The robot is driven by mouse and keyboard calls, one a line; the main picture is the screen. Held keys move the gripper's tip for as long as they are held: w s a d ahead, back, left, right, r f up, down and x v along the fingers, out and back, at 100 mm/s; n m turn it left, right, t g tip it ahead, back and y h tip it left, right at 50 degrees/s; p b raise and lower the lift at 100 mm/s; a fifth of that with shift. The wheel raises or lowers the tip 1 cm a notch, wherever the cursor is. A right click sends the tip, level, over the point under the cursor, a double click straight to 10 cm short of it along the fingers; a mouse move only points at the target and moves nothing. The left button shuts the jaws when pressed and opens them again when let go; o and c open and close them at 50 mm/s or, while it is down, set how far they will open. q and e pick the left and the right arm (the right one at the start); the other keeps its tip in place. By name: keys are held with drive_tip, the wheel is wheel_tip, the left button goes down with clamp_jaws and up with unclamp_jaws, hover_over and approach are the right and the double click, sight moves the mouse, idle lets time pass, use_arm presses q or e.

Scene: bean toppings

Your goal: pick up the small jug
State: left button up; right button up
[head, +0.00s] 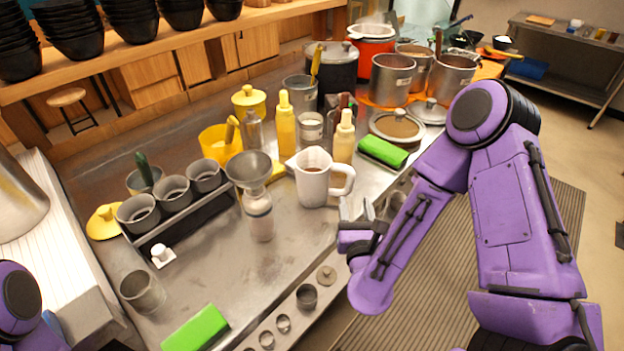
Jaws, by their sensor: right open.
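The small jug (312,186) is white with a handle on its right side and something brown inside. It stands upright on the metal counter near the counter's right edge. My right gripper (356,214) is open, just below and to the right of the jug's handle in the head view. The gripper looks empty, and I cannot tell whether it touches the handle. Part of my left arm shows at the lower left corner, but its gripper is out of view.
A funnel on a bottle (258,208) stands left of the jug. A green block (382,152) lies to the right. Grey cups in a rack (173,192) stand left. The counter's front middle is mostly clear.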

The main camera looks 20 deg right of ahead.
sight(351, 184)
drive_tip(key=shift+w+d+r+p, duration=0.25)
drive_tip(key=shift+w+d+p, duration=0.15)
drive_tip(key=shift+w+p, duration=0.25)
drive_tip(key=shift+w+d, duration=0.25)
drive_tip(key=shift+w, duration=0.05)
drive_tip(key=shift+w+d+r+p, duration=0.15)
drive_tip(key=shift+w+r+p, duration=0.2)
drive_tip(key=shift+w+p, duration=0.25)
drive_tip(key=shift+w+d+r+p, duration=0.1)
drive_tip(key=shift+w+r+p, duration=0.2)
drive_tip(key=shift+w+p, duration=0.3)
drive_tip(key=x, duration=0.2)
drive_tip(key=shift+w+f+p, duration=0.15)
drive_tip(key=shift+w+p, duration=0.25)
drive_tip(key=shift+w, duration=0.05)
drive_tip(key=shift+w+f, duration=0.1)
drive_tip(key=shift+w, duration=0.05)
drive_tip(key=shift+d, duration=0.1)
clamp_jaws()
